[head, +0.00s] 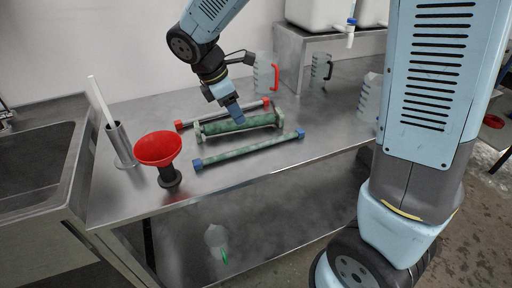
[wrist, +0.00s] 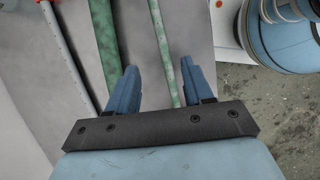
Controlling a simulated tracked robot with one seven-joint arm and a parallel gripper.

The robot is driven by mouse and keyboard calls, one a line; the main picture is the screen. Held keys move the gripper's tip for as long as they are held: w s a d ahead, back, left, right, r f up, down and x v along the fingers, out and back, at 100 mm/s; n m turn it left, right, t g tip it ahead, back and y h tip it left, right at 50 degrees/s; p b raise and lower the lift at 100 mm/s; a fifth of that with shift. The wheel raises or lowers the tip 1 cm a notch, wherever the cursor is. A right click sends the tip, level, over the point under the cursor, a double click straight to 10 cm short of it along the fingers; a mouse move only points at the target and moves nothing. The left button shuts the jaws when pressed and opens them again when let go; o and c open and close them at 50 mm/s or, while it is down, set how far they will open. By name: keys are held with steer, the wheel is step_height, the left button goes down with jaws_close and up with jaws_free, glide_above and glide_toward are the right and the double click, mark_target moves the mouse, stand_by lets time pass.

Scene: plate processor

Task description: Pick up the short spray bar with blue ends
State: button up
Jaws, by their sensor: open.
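The spray bar with blue ends (head: 250,149) is a thin mottled green bar lying on the metal table, nearest the front edge in the head view. In the wrist view a thin green bar (wrist: 165,45), apparently the same one, runs up between my finger lines; its ends are out of that view. My gripper (head: 237,118) is open and empty, with blue fingers (wrist: 157,72) pointing down. In the head view it appears over the thicker green bar (head: 212,128), behind the blue-ended bar. Its exact height is hard to tell.
A thin bar with red ends (head: 191,122) lies behind the thicker bar. A red funnel (head: 158,148) and a metal cylinder holding a white rod (head: 121,145) stand left. Clear jugs (head: 264,76) stand at the back. Bare table lies in front of the bars.

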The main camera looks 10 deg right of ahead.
mark_target(252, 148)
steer(key=shift+n, duration=0.5)
steer(key=x, duration=1.4)
steer(key=shift+w+a+f, duration=0.1)
steer(key=shift+a+f, duration=0.15)
steer(key=shift+a, duration=0.1)
jaws_close()
